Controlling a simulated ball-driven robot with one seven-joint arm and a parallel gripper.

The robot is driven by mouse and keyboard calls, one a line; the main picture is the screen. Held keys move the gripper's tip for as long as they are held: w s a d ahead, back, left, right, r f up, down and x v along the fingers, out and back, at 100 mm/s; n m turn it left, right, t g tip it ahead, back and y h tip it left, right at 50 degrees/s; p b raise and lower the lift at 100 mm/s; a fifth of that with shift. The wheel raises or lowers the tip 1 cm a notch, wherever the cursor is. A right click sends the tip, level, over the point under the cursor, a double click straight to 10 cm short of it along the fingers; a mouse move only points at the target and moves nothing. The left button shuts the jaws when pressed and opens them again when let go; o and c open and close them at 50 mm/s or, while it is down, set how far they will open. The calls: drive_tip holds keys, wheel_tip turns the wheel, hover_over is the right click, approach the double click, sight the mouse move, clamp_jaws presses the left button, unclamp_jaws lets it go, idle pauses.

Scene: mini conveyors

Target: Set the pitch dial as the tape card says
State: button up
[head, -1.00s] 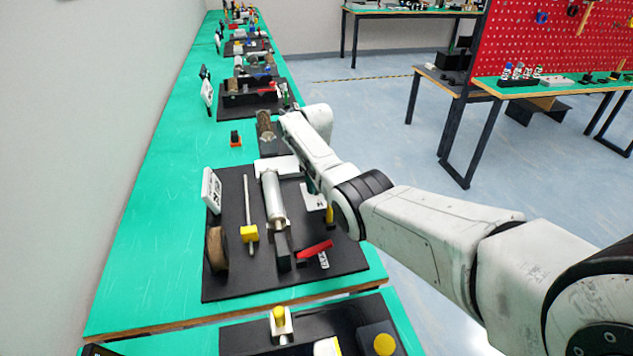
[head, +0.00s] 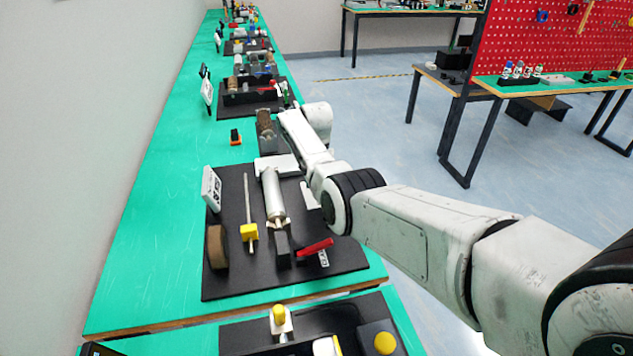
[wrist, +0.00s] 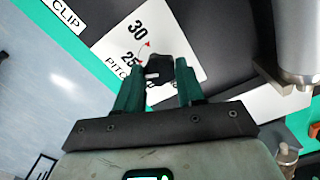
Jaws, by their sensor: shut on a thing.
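The pitch dial is a small black knob (wrist: 158,70) on a white scale plate (wrist: 185,35) in the wrist view. I can read 30, 25 and part of the word PITCH there, with small red marks beside the knob. My gripper (wrist: 160,80) has its two green fingers shut on the knob, one on each side. The fingers hide part of the scale, and I cannot tell exactly which value the knob points to. In the head view my arm hides the gripper and knob. A white card (head: 211,188) stands at the board's left; its writing is too small to read.
In the wrist view the cylinder (wrist: 297,40) is close on the right. A CLIP label (wrist: 63,14) is at upper left.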

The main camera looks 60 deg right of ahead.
drive_tip(key=m+b, duration=0.1)
drive_tip(key=m, duration=0.5)
drive_tip(key=m+b, duration=0.1)
drive_tip(key=m, duration=0.6)
drive_tip(key=shift+r, duration=0.1)
idle(0.6)
drive_tip(key=o, duration=1)
drive_tip(key=shift+o, duration=0.2)
wheel_tip(320, 180, up, 11)
drive_tip(key=shift+b, duration=0.3)
drive_tip(key=shift+s+d+f, duration=0.1)
drive_tip(key=shift+f, duration=0.1)
